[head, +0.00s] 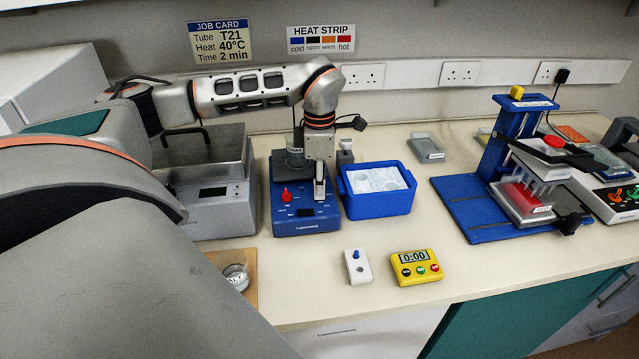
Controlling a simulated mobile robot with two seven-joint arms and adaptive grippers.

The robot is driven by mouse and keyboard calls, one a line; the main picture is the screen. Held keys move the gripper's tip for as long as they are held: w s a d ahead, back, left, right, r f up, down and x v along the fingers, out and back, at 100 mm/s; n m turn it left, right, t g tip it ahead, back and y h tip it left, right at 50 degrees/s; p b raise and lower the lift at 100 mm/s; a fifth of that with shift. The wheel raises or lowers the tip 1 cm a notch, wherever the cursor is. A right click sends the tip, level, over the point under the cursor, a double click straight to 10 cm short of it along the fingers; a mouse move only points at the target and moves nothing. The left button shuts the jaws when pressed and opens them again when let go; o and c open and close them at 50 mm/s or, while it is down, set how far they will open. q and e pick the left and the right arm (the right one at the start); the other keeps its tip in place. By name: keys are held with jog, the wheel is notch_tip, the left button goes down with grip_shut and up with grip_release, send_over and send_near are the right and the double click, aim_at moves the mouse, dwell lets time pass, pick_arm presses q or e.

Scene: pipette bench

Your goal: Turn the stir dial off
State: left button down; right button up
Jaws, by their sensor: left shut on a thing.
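The blue stirrer (306,222) stands at the back of the bench, left of centre. A red dial (286,195) on the left of its front panel is uncovered, and a labelled vessel (296,157) stands on its top. My left gripper (319,196) points down over the right side of the panel, just right of the red dial. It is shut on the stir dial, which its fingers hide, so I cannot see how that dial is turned. My right gripper is not in view.
A grey metal bath (214,211) is left of the stirrer and a blue tub (380,203) is right of it. A white switch box (357,266) and a yellow timer (416,267) lie in front. A blue press stand (467,208) is at the right.

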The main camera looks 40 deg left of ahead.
pick_arm(q)
jog(key=n, duration=0.4)
jog(key=shift+n, duration=0.4)
jog(key=n, duration=1.4)
jog(key=shift+n, duration=0.4)
jog(key=c, duration=1.9)
grip_release()
